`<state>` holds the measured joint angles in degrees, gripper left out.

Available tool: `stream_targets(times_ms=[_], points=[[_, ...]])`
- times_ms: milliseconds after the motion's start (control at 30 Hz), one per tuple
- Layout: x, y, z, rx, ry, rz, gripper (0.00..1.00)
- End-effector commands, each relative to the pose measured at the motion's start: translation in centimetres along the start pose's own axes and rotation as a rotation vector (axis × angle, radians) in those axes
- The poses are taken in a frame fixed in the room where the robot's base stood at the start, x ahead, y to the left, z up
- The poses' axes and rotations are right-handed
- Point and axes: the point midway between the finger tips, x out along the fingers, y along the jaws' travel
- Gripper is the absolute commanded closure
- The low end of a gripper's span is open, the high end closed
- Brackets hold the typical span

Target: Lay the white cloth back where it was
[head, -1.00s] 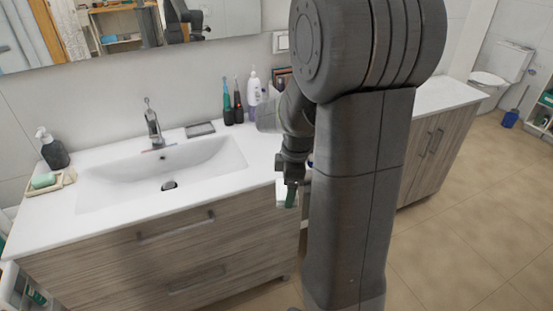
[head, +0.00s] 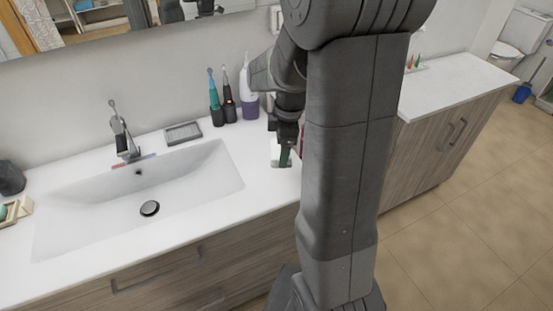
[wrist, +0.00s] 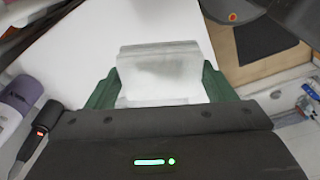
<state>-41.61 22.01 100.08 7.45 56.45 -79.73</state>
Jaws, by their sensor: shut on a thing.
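The white cloth (wrist: 160,72) is between the green fingers of my gripper (wrist: 160,88) in the wrist view, folded into a small flat piece. In the head view, the cloth (head: 277,155) shows as a pale patch beside the green fingertip of my gripper (head: 284,158). The gripper is shut on it and points down near the right end of the white sink counter (head: 255,175). I cannot tell whether the cloth touches the counter. My arm hides the area just right of the gripper.
A teal toothbrush (head: 213,98), a black toothbrush (head: 229,98) and a white and purple bottle (head: 249,98) stand left of the gripper. A grey dish (head: 183,133) lies behind the sink basin (head: 140,195). Another white counter (head: 450,85) is at the right.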

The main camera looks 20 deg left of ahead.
Motion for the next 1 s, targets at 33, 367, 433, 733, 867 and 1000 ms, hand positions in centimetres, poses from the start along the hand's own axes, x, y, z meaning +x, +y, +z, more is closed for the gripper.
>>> stream_targets(times_ms=[33,367,433,733,867,1000], points=[[0.0,0.0,0.0,0.000,0.000,0.000,0.42],[4.6,-0.1,0.5,0.001,-0.001,-0.005,0.42],[5.3,-0.1,0.6,0.000,-0.001,-0.003,0.42],[8.4,-0.1,0.9,0.001,-0.001,-0.005,0.42],[9.6,-0.1,1.1,0.001,0.000,-0.003,0.42],[10.0,0.0,1.1,0.000,0.000,0.000,0.42]])
